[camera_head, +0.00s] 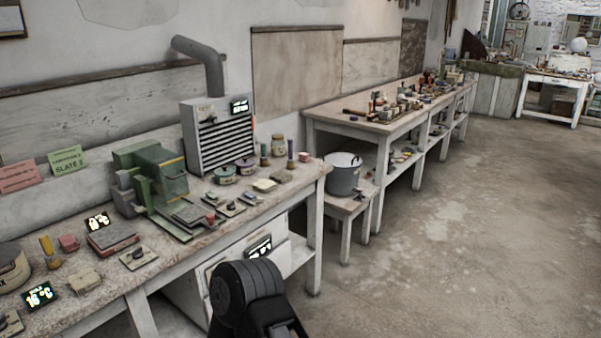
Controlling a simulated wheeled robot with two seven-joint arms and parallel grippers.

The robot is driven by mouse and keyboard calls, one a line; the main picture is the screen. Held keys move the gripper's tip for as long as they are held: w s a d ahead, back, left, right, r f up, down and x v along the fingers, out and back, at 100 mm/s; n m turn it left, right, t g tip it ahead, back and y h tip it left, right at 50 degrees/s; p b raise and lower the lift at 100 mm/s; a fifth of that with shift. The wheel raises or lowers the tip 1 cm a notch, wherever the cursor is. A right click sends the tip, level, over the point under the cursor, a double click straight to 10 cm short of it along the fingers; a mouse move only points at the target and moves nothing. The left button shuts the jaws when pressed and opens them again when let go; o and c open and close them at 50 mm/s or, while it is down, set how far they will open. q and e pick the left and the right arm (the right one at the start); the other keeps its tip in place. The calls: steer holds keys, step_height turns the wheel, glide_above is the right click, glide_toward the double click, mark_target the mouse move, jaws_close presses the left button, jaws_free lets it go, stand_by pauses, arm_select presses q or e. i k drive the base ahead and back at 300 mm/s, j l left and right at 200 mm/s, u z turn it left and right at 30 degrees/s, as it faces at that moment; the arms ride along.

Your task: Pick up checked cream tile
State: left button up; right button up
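Several small cream pieces lie on the near workbench (190,262), and I cannot tell for certain which one is the checked cream tile. One cream piece (85,281) lies near the front edge at the left, with faint markings on top. A flat pale piece with a dark top part (138,257) lies to its right. Another plain-looking cream block (264,185) lies toward the right end of the bench. No gripper fingers show. A black rounded part of my own arm stands at the bottom centre, in front of the bench.
A green machine (150,180) and a grey slatted cabinet with a pipe (218,135) stand at the back of the bench. A grey pot (343,173) sits on a low stand. A second bench (345,118) runs behind. The concrete floor at right is clear.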

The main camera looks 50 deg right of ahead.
mark_target(263, 185)
steer(key=i+l, duration=0.15)
steer(key=l, duration=0.35)
steer(key=i+l+z, duration=0.1)
steer(key=l, duration=0.4)
steer(key=i+l, duration=0.15)
steer(key=l, duration=0.35)
steer(key=i+l+z, duration=0.1)
steer(key=l, duration=0.4)
steer(key=i+l, duration=0.25)
steer(key=l, duration=0.25)
steer(key=i+l+z, duration=0.1)
steer(key=l, duration=0.4)
steer(key=i+l, duration=0.25)
steer(key=l, duration=0.2)
steer(key=i+l+z, duration=0.1)
steer(key=l, duration=0.4)
steer(key=i, duration=0.1)
